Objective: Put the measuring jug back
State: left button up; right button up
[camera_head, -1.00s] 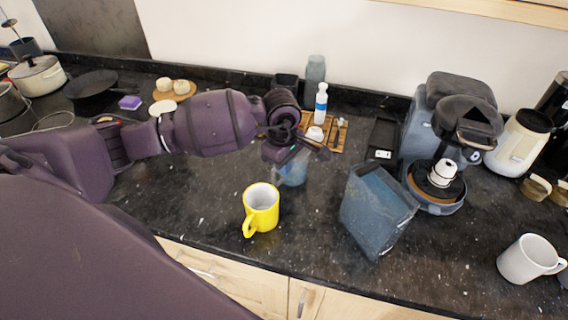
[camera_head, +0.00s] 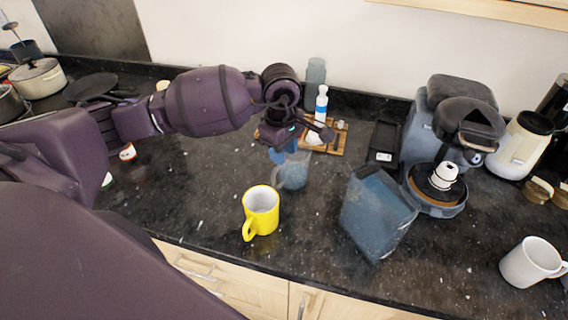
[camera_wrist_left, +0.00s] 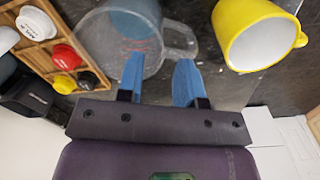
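The measuring jug (camera_head: 291,174) is clear, bluish and see-through, and stands on the dark counter behind the yellow mug. In the left wrist view the jug (camera_wrist_left: 105,35) shows from above, with red markings on its wall and its handle to the right. My left gripper (camera_head: 290,145) is just above and behind the jug in the head view and hides part of its rim. In the wrist view the two blue fingers of my left gripper (camera_wrist_left: 158,72) are apart with nothing held between them. Their tips overlap the jug's wall and handle; contact cannot be told. My right gripper is not in view.
A yellow mug (camera_head: 262,212) stands close in front of the jug. A wooden tray (camera_head: 336,150) with small items is behind. A blue-grey container (camera_head: 372,220), a coffee machine (camera_head: 440,120) and a white mug (camera_head: 528,262) are to the right.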

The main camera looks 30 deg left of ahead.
pick_arm(q)
jog(key=shift+s+r+b, duration=0.1)
jog(key=shift+r+b, duration=0.2)
jog(key=shift+r, duration=2.85)
